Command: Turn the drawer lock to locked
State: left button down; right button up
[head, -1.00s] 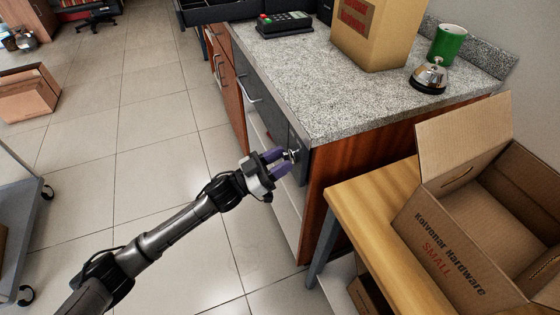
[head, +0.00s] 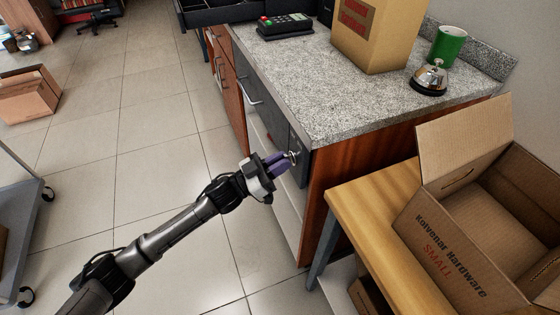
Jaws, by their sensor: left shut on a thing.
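The drawer lock (head: 294,155) is a small silver piece on the dark grey drawer front (head: 270,115), near its right end under the granite counter. My left gripper (head: 284,160) has purple fingers, now close together and shut on the small key-like part of the lock. The fingers hide most of the lock, so I cannot tell which way it is turned. The drawer front looks flush with the cabinet. My right gripper does not show.
The granite counter (head: 310,90) holds a card terminal (head: 285,25), a cardboard box (head: 375,35), a bell (head: 430,78) and a green mug (head: 447,45). A wooden table (head: 350,205) with an open carton (head: 445,245) stands at right.

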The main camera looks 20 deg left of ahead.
pick_arm(q)
jog(key=m+g+p, duration=0.3)
jog(key=m, duration=0.4)
jog(key=m+g+p, duration=0.2)
jog(key=m+p, duration=0.1)
jog(key=m, duration=0.4)
jog(key=m+g+p, duration=0.3)
jog(key=m, duration=0.4)
jog(key=shift+w+r+g+h+p, duration=0.1)
jog(key=shift+r+g+h+p, duration=0.15)
jog(key=shift+g+h+p, duration=0.1)
jog(key=c, duration=1.3)
grip_release()
jog(key=shift+f, duration=0.1)
jog(key=shift+o, duration=0.7)
